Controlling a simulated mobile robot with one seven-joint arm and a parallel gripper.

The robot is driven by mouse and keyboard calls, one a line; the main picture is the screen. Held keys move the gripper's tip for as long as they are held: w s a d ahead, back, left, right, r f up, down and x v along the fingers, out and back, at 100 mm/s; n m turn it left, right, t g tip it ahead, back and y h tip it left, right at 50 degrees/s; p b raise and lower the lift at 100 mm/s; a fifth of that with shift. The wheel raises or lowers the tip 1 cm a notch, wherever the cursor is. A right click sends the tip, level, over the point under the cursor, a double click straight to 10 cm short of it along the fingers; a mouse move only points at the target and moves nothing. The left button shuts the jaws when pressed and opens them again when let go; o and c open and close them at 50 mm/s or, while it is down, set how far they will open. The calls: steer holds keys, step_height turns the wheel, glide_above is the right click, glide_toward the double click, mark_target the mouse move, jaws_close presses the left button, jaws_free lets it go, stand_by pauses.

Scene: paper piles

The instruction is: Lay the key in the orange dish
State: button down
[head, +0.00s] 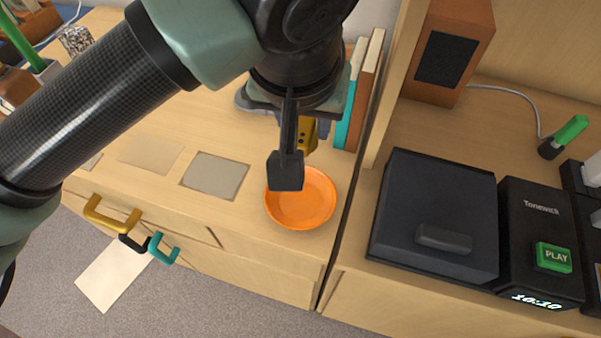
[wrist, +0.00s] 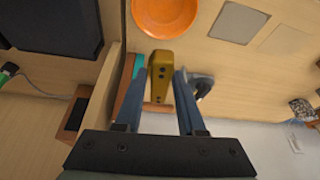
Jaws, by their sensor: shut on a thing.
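The orange dish (head: 312,207) is a shallow round dish on the wooden surface, near the seam at its right. It looks empty. In the wrist view the dish (wrist: 165,14) shows at the top edge, beyond my fingertips. My gripper (head: 288,172) points down, and its near finger overlaps the dish's upper left in the head view. It is shut on a gold, chunky piece with dark holes, which I take as the key (head: 308,132). In the wrist view the key (wrist: 172,68) sits between the two fingers (wrist: 170,76), apart from the dish. The near finger partly hides it in the head view.
Upright books (head: 368,90) and a wooden divider (head: 398,75) stand close behind and right of my gripper. A black box (head: 435,205) and a dark PLAY device (head: 540,225) are to the right. Flat paper squares (head: 214,176) lie left of the dish.

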steer(key=f+b, duration=0.1)
steer(key=s+f+b, duration=0.1)
steer(key=b, duration=0.1)
steer(key=shift+a+f+m, duration=0.1)
steer(key=shift+m, duration=0.3)
steer(key=shift+s+a+m+h+b, duration=0.2)
steer(key=shift+s+m+h+b, duration=0.15)
steer(key=shift+b, duration=0.9)
steer(key=b, duration=0.5)
glide_above(300, 201)
steer(key=shift+f, duration=4.75)
steer(key=shift+c, duration=2.1)
jaws_free()
step_height(300, 201, up, 7)
steer(key=p, duration=0.3)
steer(key=shift+p, duration=0.4)
